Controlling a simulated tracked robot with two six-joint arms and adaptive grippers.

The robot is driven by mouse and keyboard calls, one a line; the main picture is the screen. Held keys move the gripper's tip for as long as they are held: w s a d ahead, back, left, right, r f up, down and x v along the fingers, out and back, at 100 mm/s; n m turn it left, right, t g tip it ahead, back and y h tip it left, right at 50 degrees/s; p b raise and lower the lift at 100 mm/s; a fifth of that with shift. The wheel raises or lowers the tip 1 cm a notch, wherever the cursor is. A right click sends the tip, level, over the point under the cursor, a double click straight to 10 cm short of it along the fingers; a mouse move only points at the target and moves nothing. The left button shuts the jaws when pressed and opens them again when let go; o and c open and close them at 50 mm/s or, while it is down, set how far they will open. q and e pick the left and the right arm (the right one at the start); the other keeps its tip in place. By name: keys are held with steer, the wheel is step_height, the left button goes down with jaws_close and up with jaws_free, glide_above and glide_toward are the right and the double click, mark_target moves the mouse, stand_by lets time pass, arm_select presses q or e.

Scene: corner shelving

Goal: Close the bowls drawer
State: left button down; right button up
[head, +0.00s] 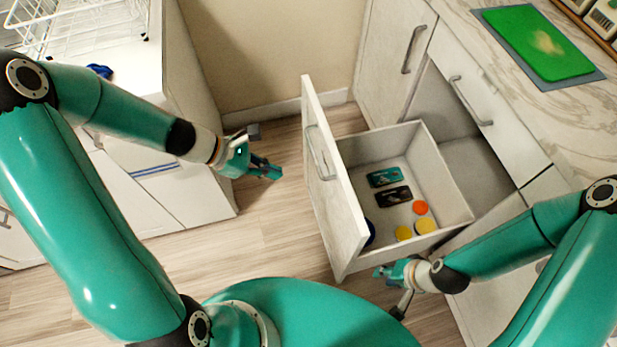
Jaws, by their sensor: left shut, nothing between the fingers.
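The open drawer (440,212) juts out from the right-hand cabinet, low down, with its white front panel (340,205) and grey handle (321,152) facing left. Inside lie two dark flat tins, an orange disc, two yellow discs and a dark blue round item partly hidden by the front panel. My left gripper (275,171) is shut and empty, over the floor left of the drawer front and apart from it. My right gripper (388,283) is beside the drawer's near lower corner; whether it touches the drawer, and its finger opening, are unclear.
A shut upper drawer (470,95) and a cabinet door (398,50) sit by the open drawer, under a marble counter with a green board (538,42). A white cabinet with a wire rack (85,25) stands left. Wood floor (265,235) is clear between.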

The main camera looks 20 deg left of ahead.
arm_select(q)
steer(key=w+d+f+b, duration=0.1)
steer(key=w+d+f, duration=0.2)
steer(key=d, duration=0.5)
steer(key=shift+w+f, duration=0.15)
steer(key=shift+f, duration=0.5)
steer(key=shift+b, duration=0.35)
